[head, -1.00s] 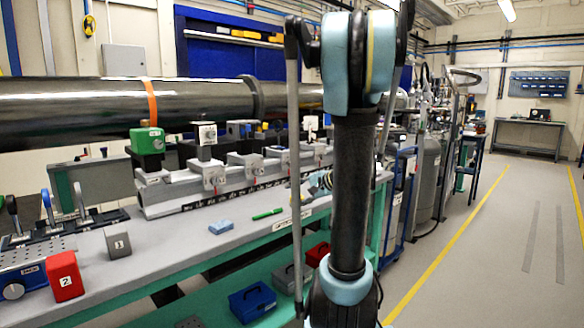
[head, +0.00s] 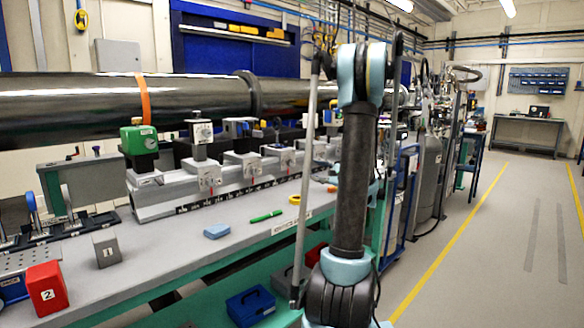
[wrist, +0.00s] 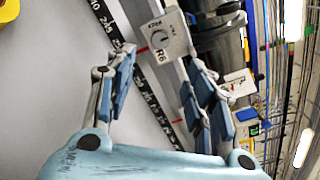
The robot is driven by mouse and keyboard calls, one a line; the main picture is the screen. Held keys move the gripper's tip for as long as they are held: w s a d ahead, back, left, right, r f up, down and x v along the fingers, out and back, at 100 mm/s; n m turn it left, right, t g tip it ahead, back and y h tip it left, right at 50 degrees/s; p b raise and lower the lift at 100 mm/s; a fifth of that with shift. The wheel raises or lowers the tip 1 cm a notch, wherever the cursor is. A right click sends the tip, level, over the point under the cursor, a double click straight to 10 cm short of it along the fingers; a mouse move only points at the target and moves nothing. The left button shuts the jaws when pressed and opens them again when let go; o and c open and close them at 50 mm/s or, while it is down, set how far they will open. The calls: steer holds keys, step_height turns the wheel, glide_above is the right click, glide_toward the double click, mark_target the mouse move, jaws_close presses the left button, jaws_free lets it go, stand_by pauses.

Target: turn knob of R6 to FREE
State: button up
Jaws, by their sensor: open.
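The R6 plate (wrist: 174,36) shows near the top of the wrist view, tilted, on a carriage of the rail. Its round knob (wrist: 160,39) has a dark mark. Small words stand beside the knob, too small to read surely, so I cannot tell its setting. My gripper (wrist: 160,75) is open with blue-padded fingers, one left of the plate and one below right of it. The knob lies beyond the fingertips, and nothing is between them. In the head view my arm hides the gripper, and I cannot pick out R6.
The scale rail (wrist: 152,95) runs past the fingers. In the head view a long dark pipe (head: 70,108) lies behind several carriages. A blue block (head: 216,231), a green pen (head: 266,216) and a grey block (head: 106,250) lie on the bench (head: 170,262). The floor at right is clear.

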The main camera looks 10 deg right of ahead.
mark_target(291, 163)
steer(key=x, duration=1.5)
steer(key=shift+w+a, duration=0.1)
steer(key=shift+w, duration=0.1)
steer(key=c, duration=1.1)
